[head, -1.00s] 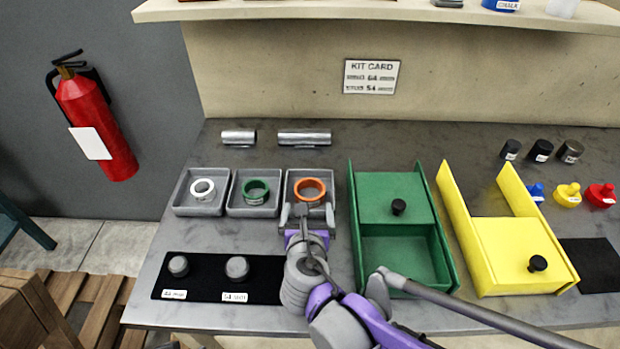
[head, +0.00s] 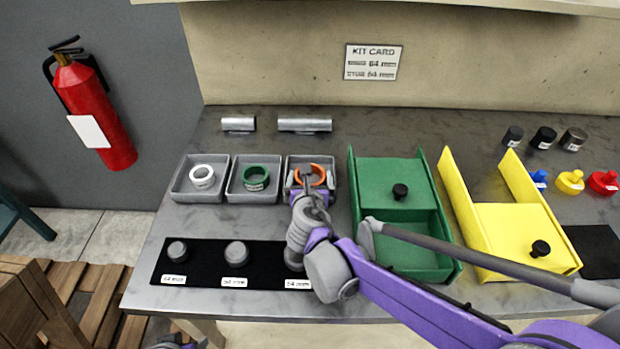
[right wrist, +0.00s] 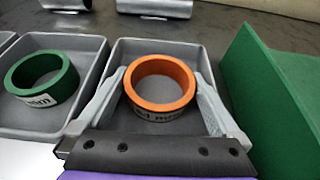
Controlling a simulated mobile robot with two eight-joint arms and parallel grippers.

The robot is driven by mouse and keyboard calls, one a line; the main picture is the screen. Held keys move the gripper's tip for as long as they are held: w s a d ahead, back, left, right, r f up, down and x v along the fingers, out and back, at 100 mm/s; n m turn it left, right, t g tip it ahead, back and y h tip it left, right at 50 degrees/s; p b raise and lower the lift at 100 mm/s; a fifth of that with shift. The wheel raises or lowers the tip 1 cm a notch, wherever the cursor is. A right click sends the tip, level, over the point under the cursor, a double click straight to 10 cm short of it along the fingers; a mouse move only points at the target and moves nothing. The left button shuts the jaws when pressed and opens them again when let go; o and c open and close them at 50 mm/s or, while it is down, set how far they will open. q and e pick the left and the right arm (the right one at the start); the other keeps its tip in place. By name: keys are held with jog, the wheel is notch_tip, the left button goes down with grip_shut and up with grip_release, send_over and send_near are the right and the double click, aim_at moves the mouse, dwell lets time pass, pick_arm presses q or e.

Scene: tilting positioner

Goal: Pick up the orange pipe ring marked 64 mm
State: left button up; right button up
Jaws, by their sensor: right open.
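The orange pipe ring (head: 318,170) lies in the rightmost of three small grey trays (head: 291,161). In the head view my right gripper (head: 312,187) reaches over the front of the tray and hides part of the ring.
A green ring (head: 255,169) and a white ring (head: 202,170) lie in the other trays. The green box (head: 352,215) stands close to the right of the ring's tray. A black mat (head: 205,258) with grey knobs lies in front, and metal tubes (head: 304,125) lie behind.

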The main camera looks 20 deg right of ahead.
jog(key=c, duration=1.2)
jog(key=shift+c, duration=0.2)
